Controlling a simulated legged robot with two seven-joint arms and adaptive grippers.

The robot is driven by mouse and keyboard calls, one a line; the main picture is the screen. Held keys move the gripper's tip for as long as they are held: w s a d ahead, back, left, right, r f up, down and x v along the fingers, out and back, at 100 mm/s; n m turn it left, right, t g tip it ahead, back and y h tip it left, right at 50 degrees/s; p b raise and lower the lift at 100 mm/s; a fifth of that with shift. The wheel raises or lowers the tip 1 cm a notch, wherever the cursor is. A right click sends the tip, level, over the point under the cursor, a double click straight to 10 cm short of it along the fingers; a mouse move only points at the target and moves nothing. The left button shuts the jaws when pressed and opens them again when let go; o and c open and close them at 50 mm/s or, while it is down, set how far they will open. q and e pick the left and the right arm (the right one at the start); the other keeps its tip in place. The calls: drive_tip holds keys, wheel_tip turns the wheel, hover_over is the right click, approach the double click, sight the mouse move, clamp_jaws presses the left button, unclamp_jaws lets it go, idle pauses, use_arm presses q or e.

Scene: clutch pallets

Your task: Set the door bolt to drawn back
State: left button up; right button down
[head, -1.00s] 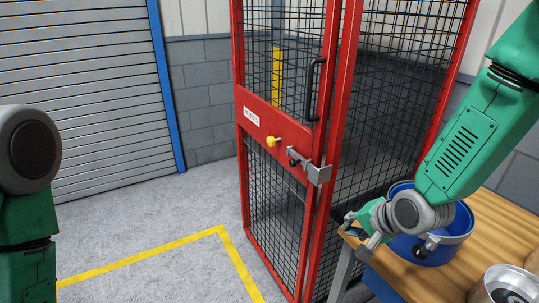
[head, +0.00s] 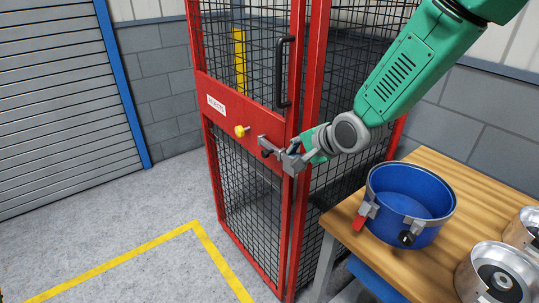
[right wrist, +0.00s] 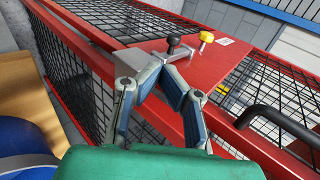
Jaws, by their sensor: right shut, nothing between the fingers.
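The door bolt (head: 264,142) is a grey metal bar on the red crossband of the mesh cage door, with a black knob (head: 267,153). Its right end lies at the grey keeper (head: 292,164) by the door post, partly hidden by my right gripper (head: 281,155). The right gripper is shut and empty, close to the bolt on the knob's right. In the right wrist view, its fingertips (right wrist: 160,67) meet just short of the black knob (right wrist: 173,42); contact cannot be told. My left gripper is out of view.
A yellow knob (head: 241,131) and a white label (head: 216,105) sit left of the bolt. A black door handle (head: 283,72) stands above. A wooden table (head: 345,222) at right holds a blue pot (head: 400,205) and metal parts. The floor at left is clear.

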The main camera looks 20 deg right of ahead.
sight(267, 156)
drive_tip(key=x, duration=0.7)
drive_tip(key=shift+w+d+f+p, duration=0.1)
drive_tip(key=shift+d+f+p, duration=0.2)
drive_tip(key=shift+d, duration=0.05)
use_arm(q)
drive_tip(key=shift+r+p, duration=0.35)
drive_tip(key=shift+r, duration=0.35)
use_arm(e)
drive_tip(key=w, duration=0.1)
drive_tip(key=w+a, duration=0.1)
drive_tip(key=w+a+f, duration=0.1)
drive_tip(key=shift+w, duration=0.4)
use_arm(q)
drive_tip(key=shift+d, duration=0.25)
use_arm(e)
drive_tip(key=shift+d, duration=0.2)
